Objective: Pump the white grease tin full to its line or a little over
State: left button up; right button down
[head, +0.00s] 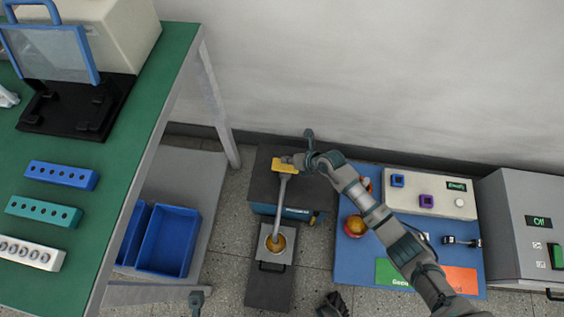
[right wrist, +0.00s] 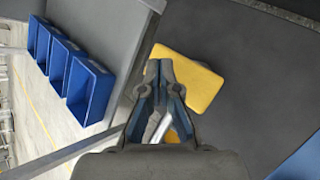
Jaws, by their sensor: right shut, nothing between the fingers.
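The grease pump's yellow head (head: 283,165) sits over a dark block at the wall, and its grey spout (head: 279,207) runs down to a tin. The tin (head: 275,243) holds golden grease; its outer wall and line are hard to make out, so I cannot tell the level. My right gripper (head: 298,160) is at the yellow head, shut and empty. In the right wrist view its closed fingertips (right wrist: 158,66) lie over the left edge of the yellow head (right wrist: 190,80).
A blue mat (head: 350,262) on the right holds a red tin (head: 356,226), a white box with buttons (head: 430,198), and green and orange fields. A grey cabinet (head: 530,225) stands far right. The green bench (head: 105,155) and blue bins (head: 168,240) are left.

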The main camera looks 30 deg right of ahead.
jog(key=shift+f, duration=0.35)
jog(key=shift+f, duration=0.15)
dwell(1.2)
jog(key=shift+f, duration=0.2)
jog(key=shift+f, duration=0.1)
